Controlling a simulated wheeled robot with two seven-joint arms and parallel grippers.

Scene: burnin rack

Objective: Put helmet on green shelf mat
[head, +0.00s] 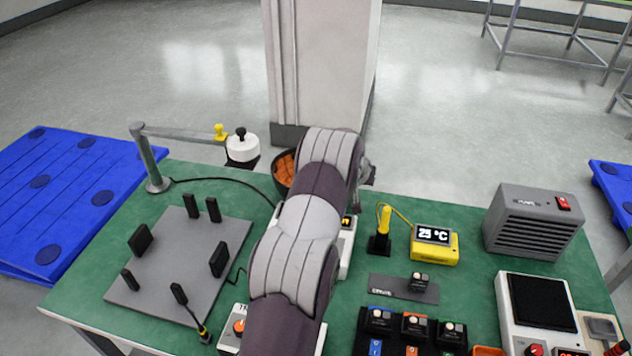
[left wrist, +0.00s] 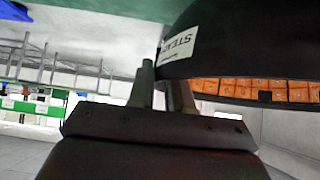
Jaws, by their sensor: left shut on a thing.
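The helmet (left wrist: 225,45) is a dark shell with a white label and orange padding, large at the upper right of the left wrist view. In the head view a dark bowl shape with an orange inside (head: 284,168), seemingly the helmet, shows behind my arm at the table's far edge. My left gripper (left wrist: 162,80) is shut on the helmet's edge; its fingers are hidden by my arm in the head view. I cannot make out the green shelf mat for certain; a green strip (left wrist: 22,106) shows far off in the left wrist view. My right gripper is not in view.
The green table (head: 215,170) holds a grey board (head: 185,265) with black uprights, a yellow temperature display (head: 434,242), a grey heater box (head: 540,222) and several small devices. A post with a barrier arm (head: 150,160) stands at the far left edge. A white column (head: 325,60) rises behind the table.

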